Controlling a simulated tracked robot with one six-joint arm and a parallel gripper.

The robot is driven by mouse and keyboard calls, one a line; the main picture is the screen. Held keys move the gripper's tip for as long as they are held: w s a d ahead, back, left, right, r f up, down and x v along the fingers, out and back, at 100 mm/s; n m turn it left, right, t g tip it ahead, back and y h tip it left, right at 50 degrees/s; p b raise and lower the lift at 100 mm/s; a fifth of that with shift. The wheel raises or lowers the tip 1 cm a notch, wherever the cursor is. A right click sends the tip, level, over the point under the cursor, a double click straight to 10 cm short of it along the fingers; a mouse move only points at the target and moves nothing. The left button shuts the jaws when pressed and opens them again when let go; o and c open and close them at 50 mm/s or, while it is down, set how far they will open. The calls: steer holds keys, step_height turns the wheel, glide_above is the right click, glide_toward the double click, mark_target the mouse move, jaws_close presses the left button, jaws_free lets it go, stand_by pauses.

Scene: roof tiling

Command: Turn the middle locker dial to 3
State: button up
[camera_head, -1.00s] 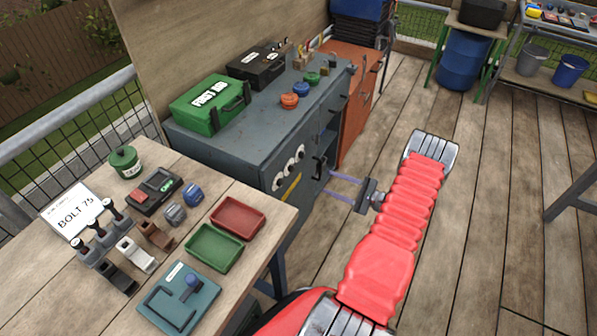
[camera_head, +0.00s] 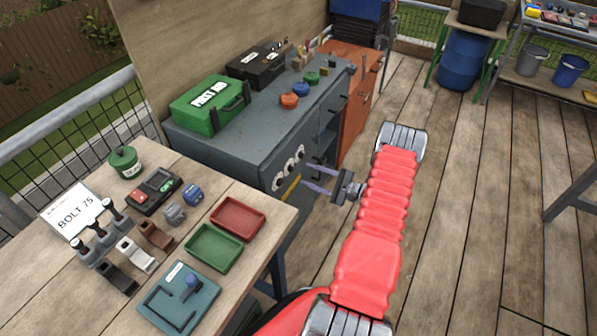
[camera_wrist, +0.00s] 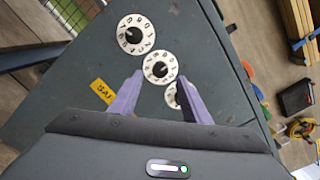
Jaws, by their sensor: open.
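The grey locker (camera_head: 262,165) has a row of three white dials with black knobs on its front. The middle dial (camera_head: 289,170) also shows in the wrist view (camera_wrist: 160,68), just beyond and between my fingertips. Another dial (camera_wrist: 135,34) is up and to the left of it in the wrist view. The third dial (camera_wrist: 176,95) is partly hidden behind my right finger. My gripper (camera_head: 310,177) is open and empty, its two purple fingers pointing at the dial front and seemingly apart from it. The number set on the middle dial is too small to read.
A yellow label (camera_wrist: 102,91) is on the locker front beside the dials. A black handle (camera_head: 318,167) is close to my fingers. A wooden table (camera_head: 253,228) with trays stands at the near left.

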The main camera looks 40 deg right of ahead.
mark_target(291, 168)
steer(key=shift+x, duration=2.6)
steer(key=c, duration=1)
steer(key=shift+c, duration=0.2)
